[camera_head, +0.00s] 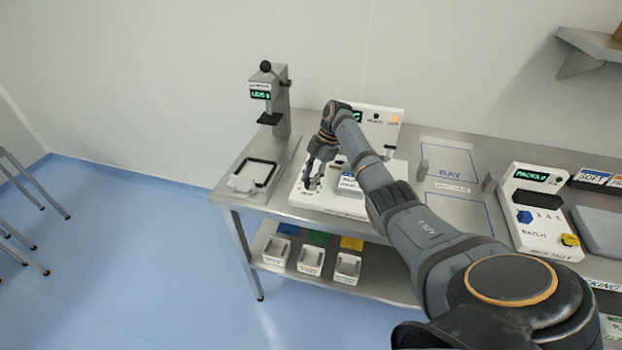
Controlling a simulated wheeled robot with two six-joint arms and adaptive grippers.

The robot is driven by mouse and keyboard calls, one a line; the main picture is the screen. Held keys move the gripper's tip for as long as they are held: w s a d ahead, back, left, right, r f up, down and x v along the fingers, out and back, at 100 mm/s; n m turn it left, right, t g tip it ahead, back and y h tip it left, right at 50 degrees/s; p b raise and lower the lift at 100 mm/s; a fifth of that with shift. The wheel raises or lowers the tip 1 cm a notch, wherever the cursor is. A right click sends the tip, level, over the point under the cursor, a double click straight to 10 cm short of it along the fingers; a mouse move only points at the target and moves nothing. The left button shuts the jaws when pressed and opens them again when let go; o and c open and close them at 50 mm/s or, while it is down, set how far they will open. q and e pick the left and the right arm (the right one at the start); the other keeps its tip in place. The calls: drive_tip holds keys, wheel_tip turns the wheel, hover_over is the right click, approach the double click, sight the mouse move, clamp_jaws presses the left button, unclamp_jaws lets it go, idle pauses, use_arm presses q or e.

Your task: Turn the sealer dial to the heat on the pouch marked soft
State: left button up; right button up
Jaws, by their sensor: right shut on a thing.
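My right arm reaches across the table. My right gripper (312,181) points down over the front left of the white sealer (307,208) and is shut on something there. Its fingers cover what it holds, so I cannot make out the dial or its setting. A pouch-like piece with a dark printed label (348,184) lies on the sealer, partly behind my arm. No pouch marked soft can be made out. My left gripper is not in view.
A grey press (280,98) with a green display stands at the left, behind a black-edged frame (256,172). At the right are a console (533,205) and a SOFT label (590,178). Small white bins (310,262) sit on the lower shelf. The blue-outlined bay (450,172) looks clear.

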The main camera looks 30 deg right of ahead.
drive_tip(key=o, duration=1.2)
drive_tip(key=shift+c, duration=0.2)
drive_tip(key=v, duration=1.2)
